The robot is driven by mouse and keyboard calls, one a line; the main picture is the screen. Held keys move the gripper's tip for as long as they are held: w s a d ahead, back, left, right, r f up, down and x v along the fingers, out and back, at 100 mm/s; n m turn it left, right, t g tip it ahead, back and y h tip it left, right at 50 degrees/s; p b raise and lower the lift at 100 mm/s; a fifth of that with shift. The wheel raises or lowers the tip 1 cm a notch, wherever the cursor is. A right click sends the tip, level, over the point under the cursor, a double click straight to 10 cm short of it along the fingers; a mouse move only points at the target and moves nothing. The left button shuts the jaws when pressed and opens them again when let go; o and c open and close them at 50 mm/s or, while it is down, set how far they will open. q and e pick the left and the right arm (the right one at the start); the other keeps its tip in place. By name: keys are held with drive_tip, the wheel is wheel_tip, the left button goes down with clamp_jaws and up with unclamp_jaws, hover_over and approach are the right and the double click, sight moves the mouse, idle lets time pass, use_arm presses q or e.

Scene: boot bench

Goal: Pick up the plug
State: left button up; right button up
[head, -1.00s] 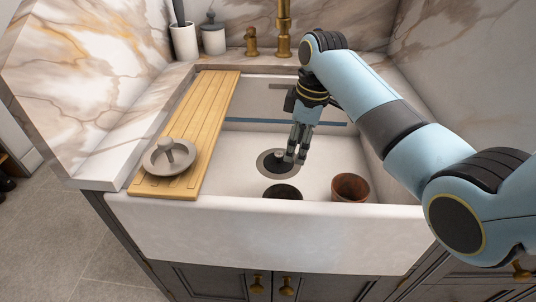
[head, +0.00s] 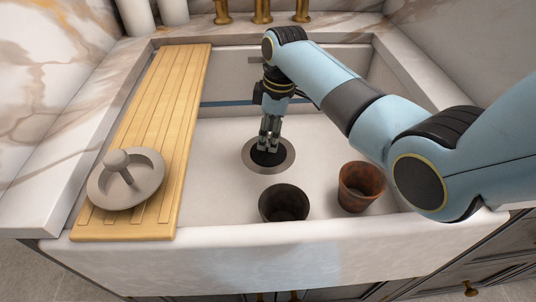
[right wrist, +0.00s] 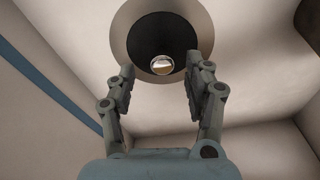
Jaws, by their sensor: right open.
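The plug is a dark round disc with a small shiny knob, seated in the drain of the white sink. In the head view the plug (head: 268,160) lies directly under my fingers, which partly hide it. The right wrist view shows the plug (right wrist: 150,35) inside a pale drain ring, with its knob between my fingertips. My right gripper (head: 269,147) points down into the sink, open and empty. Its fingers (right wrist: 161,68) stand apart on either side of the knob, and I cannot tell whether they touch it. My left gripper is out of view.
A dark cup (head: 284,204) and a rust-brown cup (head: 361,187) stand in the sink near the front wall. A wooden board (head: 150,130) spans the sink's left side, bearing a grey dish with a knob (head: 126,180). Brass taps (head: 262,10) stand behind.

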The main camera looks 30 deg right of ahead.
sight(269, 141)
wheel_tip(269, 141, down, 3)
drive_tip(key=shift+a+f+b, duration=0.15)
drive_tip(key=shift+f+b, duration=0.05)
drive_tip(key=shift+b, duration=0.35)
drive_tip(key=shift+f, duration=0.15)
drive_tip(key=shift+c, duration=2.2)
drive_tip(key=c, duration=0.5)
clamp_jaws()
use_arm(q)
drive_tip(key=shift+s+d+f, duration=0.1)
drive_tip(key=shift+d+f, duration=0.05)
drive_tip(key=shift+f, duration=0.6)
